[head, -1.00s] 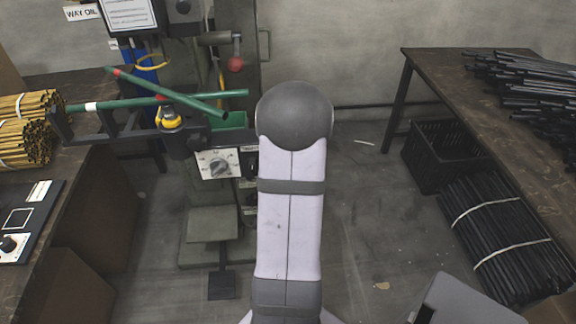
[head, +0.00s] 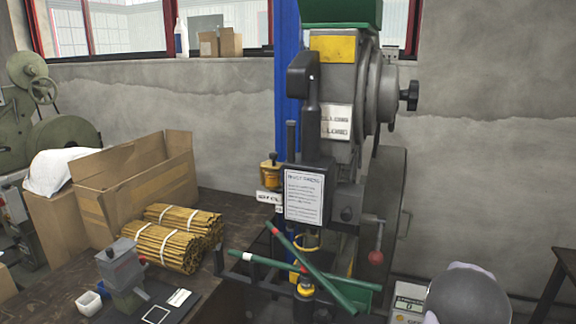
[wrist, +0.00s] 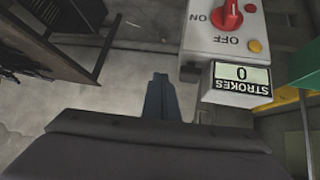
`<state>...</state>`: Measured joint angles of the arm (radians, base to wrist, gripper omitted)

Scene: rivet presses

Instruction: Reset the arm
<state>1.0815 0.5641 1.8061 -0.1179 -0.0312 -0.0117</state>
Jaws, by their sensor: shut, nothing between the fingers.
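My gripper (wrist: 157,95) shows in the wrist view, its two fingers together with nothing between them. It points down past a grey control box (wrist: 207,48) with a red OFF/ON knob (wrist: 227,15). A stroke counter (wrist: 241,78) reading 0 is just right of the fingers. In the head view only the rounded grey joint of my arm shows at the lower right; the gripper is out of that view. The rivet press (head: 345,130) stands at the middle, with crossed green rods (head: 310,270) lying at its front.
A workbench (head: 55,290) at the left bears bundled yellow-brown sticks (head: 160,243), an open cardboard box (head: 130,190) and a small grey device (head: 122,270). In the wrist view a dark table (wrist: 62,40) is at the upper left, with bare floor (wrist: 125,75) beside it.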

